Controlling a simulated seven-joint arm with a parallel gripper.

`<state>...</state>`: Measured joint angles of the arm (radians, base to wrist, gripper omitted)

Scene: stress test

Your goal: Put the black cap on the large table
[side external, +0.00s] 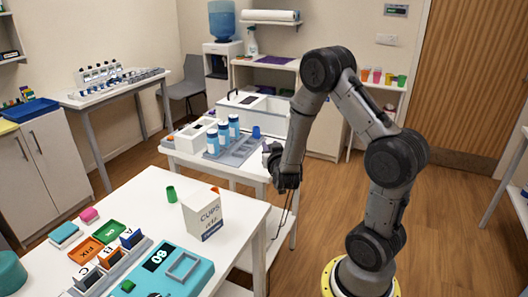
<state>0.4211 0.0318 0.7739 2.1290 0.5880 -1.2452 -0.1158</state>
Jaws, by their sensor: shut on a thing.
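My gripper (277,236) hangs with its thin fingers pointing down, just off the right edge of the large white table (135,208) in the foreground. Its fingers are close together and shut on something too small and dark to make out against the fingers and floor. I cannot pick out a black cap anywhere with certainty.
The large table also holds coloured blocks and trays (87,250) and a teal scale (180,276) at the front. Bare tabletop lies around the green cup.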

